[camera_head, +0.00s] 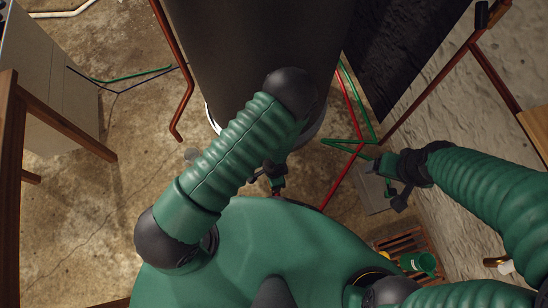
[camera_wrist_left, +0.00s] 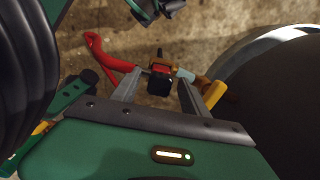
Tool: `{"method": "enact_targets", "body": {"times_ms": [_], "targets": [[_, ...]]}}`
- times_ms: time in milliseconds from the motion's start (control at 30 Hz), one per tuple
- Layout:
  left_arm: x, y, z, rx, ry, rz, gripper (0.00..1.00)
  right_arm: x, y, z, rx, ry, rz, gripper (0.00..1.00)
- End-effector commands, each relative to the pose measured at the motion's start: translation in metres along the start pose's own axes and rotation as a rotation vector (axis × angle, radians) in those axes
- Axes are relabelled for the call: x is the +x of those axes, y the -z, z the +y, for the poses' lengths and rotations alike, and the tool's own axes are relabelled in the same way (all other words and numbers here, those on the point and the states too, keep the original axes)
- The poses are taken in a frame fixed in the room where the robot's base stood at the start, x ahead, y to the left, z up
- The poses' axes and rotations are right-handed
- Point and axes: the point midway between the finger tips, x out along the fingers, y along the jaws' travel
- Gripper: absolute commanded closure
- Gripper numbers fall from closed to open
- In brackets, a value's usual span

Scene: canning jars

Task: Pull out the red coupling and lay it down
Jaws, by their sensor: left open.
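In the left wrist view, my left gripper (camera_wrist_left: 158,79) is open, its two grey fingers on either side of a black-ended fitting (camera_wrist_left: 160,86). A small red band, likely the red coupling (camera_wrist_left: 161,69), shows just behind the black end. I cannot tell whether the fingers touch it. A pale blue piece (camera_wrist_left: 184,74) and an orange-yellow fitting (camera_wrist_left: 213,92) lie to its right. In the head view my left gripper (camera_head: 277,180) is mostly hidden under my arm, and the coupling cannot be made out. My right gripper (camera_head: 393,182) is at the right, its jaws unclear.
A large dark cylindrical tank (camera_head: 255,50) stands ahead. A red pipe (camera_wrist_left: 100,48) curves left of the fitting. Red and green lines (camera_head: 352,105) run beside the tank. A grey box (camera_head: 373,192) lies near my right gripper. Bare concrete floor (camera_head: 80,220) is at the left.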

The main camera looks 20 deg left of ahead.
Motion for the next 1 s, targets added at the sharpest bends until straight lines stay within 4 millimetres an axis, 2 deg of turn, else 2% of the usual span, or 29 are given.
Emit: {"method": "enact_targets", "body": {"times_ms": [267, 667, 767, 800, 1000], "targets": [[0.0014, 0.0005, -0.0003, 0.000, 0.000, 0.001, 0.49, 0.0004, 0.0000, 0.0000, 0.000, 0.000, 0.000, 0.20], [0.0012, 0.0003, -0.0004, 0.000, 0.000, 0.001, 1.00, 0.0004, 0.0000, 0.0000, 0.000, 0.000, 0.000, 0.20], [0.0012, 0.0002, -0.0004, 0.000, 0.001, 0.001, 1.00, 0.0004, 0.0000, 0.0000, 0.000, 0.000, 0.000, 0.20], [0.0012, 0.0002, -0.0004, 0.000, 0.001, 0.001, 0.77, 0.0004, 0.0000, 0.0000, 0.000, 0.000, 0.000, 0.20], [0.0011, 0.0001, -0.0004, 0.000, 0.001, 0.000, 1.00, 0.0004, 0.0000, 0.0000, 0.000, 0.000, 0.000, 0.20]]}}
